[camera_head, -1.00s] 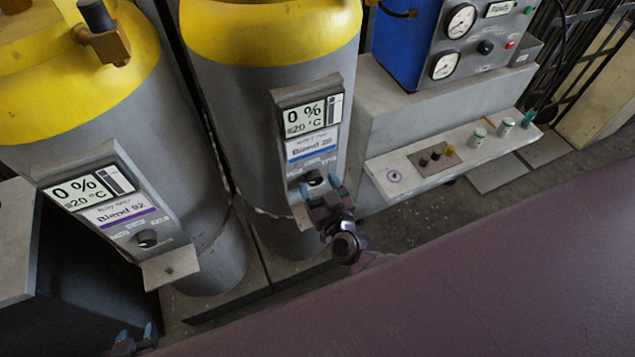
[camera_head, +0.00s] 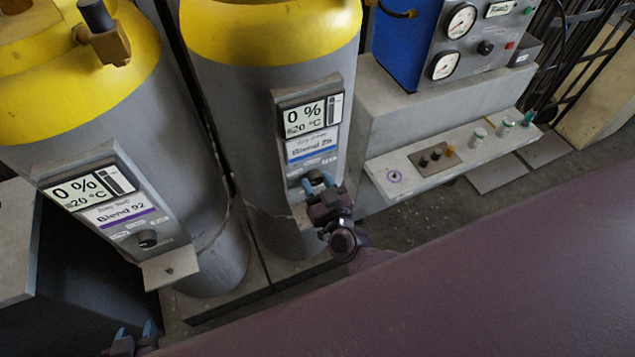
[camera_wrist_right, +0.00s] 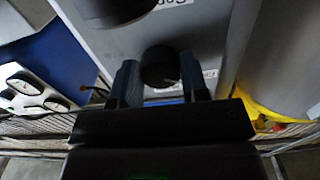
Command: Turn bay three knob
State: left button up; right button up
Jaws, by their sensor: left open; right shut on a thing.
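The middle grey cylinder with a yellow top (camera_head: 270,95) carries a panel (camera_head: 313,120) showing 0 % and 20 °C above a blue-striped Blend label; its bay line is too small to read. My right gripper (camera_head: 318,182) is at the lower part of this panel and covers its knob in the head view. In the right wrist view, the round black knob (camera_wrist_right: 160,66) sits between the two blue fingertips of my right gripper (camera_wrist_right: 160,82), which is shut on it. My left gripper (camera_head: 135,336) is open and empty at the bottom left, away from the panels.
A left cylinder (camera_head: 75,130) has a Blend 92 panel with its own black knob (camera_head: 147,238). A gauge box (camera_head: 470,45) and a pale shelf (camera_head: 430,175) with small cylinders stand at right. My mauve body fills the lower right.

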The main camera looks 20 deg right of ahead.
jog(key=m, duration=0.5)
jog(key=shift+m+p, duration=0.3)
jog(key=shift+m, duration=0.1)
jog(key=m, duration=0.5)
jog(key=shift+a+m, duration=0.1)
jog(key=shift+m, duration=0.2)
dwell(0.3)
jog(key=o, duration=0.9)
jog(key=shift+s, duration=0.15)
jog(key=s, duration=1)
jog(key=shift+s+d+b, duration=0.2)
jog(key=shift+s+b, duration=0.1)
jog(key=shift+b, duration=0.05)
